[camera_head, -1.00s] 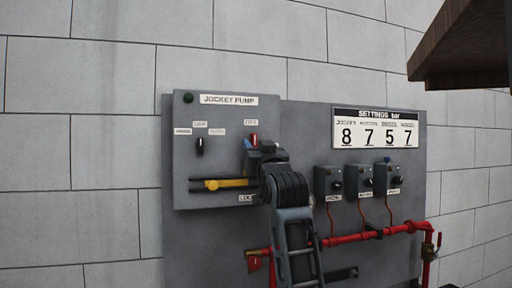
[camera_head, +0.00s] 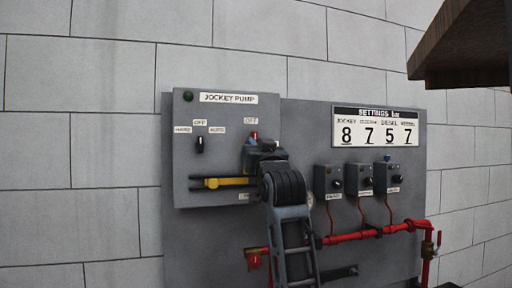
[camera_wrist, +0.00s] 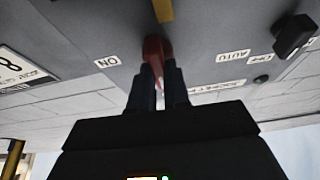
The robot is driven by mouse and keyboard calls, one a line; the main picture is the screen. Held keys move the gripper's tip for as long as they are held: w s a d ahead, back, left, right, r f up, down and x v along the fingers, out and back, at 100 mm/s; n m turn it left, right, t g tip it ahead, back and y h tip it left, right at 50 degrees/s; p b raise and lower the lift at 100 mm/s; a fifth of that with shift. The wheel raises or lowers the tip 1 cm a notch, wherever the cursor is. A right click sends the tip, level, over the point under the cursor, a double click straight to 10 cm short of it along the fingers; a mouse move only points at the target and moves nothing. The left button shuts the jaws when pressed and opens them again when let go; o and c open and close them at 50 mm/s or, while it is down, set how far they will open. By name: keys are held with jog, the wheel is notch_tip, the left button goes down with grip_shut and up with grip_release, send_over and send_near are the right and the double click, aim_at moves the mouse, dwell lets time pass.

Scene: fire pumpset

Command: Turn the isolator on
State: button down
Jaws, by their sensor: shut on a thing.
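The isolator is a red handle (camera_head: 253,134) on the grey jockey pump panel (camera_head: 222,145), just below an OFF label. Its red body (camera_wrist: 153,48) also shows in the wrist view, pointing toward my gripper. My gripper (camera_head: 257,147) is at the handle in the head view and hides most of it. In the wrist view the two dark fingers of my gripper (camera_wrist: 158,82) are shut on the red handle, one on each side. An ON label (camera_wrist: 107,61) lies to the left of the handle in that view.
A black selector switch (camera_head: 200,145) sits left of the isolator. A yellow bar (camera_head: 228,182) crosses the panel below. Several grey switch boxes (camera_head: 358,180) and a red pipe (camera_head: 350,237) are to the right. A brown overhang (camera_head: 465,50) juts in at upper right.

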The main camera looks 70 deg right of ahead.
jog(key=shift+w+a+m+g+b, duration=0.1)
jog(key=shift+m+g+b, duration=1.2)
jog(key=shift+m, duration=2.25)
jog(key=shift+s+d+m+g+b, duration=0.1)
jog(key=shift+m+g+b, duration=1.15)
jog(key=shift+m, duration=2.35)
jog(key=shift+w+a+m+g+b, duration=0.1)
jog(key=shift+m+g+b, duration=0.75)
jog(key=shift+m+g, duration=1.8)
jog(key=shift+m+t+y, duration=0.3)
jog(key=shift+m+t, duration=0.6)
jog(key=shift+m, duration=0.1)
jog(key=c, duration=1.1)
grip_release()
jog(key=shift+a, duration=0.1)
jog(key=b+v, duration=0.1)
jog(key=v, duration=0.6)
jog(key=shift+a+b, duration=0.3)
jog(key=shift+b, duration=0.05)
